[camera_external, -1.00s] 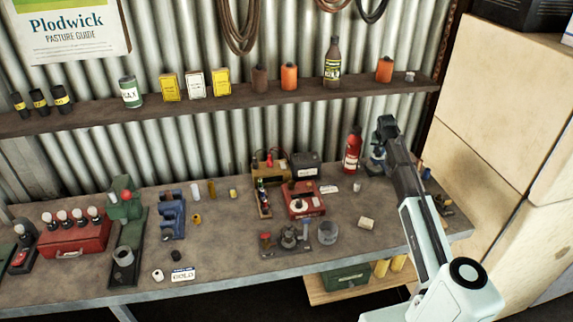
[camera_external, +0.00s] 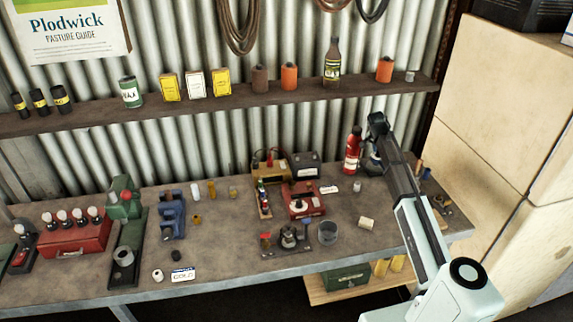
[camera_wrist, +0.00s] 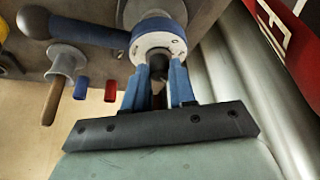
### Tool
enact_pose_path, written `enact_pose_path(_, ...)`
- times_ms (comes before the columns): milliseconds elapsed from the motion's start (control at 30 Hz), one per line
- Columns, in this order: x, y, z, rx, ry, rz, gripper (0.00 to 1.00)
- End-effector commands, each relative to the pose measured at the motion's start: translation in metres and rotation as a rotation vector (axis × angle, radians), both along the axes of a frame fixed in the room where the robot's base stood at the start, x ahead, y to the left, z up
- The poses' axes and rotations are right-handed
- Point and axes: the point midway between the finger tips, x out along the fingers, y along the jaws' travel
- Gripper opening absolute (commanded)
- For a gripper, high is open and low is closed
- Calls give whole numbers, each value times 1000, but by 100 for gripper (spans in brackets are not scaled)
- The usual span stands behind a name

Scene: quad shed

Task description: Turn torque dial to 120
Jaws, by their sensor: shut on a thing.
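In the wrist view, the torque dial (camera_wrist: 150,42) is a round white ring with small dark marks on a blue body with a long blue and dark handle. The blue fingers of my gripper (camera_wrist: 159,70) reach up to its face, one on each side of a dark central knob (camera_wrist: 159,76), and are shut on it. I cannot read the dial's setting. In the external view, my gripper (camera_external: 373,152) is at the back right of the bench, and my arm hides most of the dial and its stand.
A red extinguisher-like bottle (camera_external: 352,152) stands just left of my gripper; its red side with white print fills the upper right of the wrist view (camera_wrist: 290,45). Small tools lie at the bench's right end. A tan cabinet (camera_external: 510,130) stands to the right.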

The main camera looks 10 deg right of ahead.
Motion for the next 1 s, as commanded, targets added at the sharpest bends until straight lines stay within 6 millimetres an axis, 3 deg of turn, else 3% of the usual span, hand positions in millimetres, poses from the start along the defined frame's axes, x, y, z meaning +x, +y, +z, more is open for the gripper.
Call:
enact_pose_path(333, 0, 0, 0, -1, -1, -1, 0)
enact_pose_path(367, 0, 0, 0, -1, -1, -1, 28)
enact_pose_path(600, 0, 0, 0, 0, 0, -1, 51)
enact_pose_path(1000, -2, 4, 9, 0, 0, 0, 51)
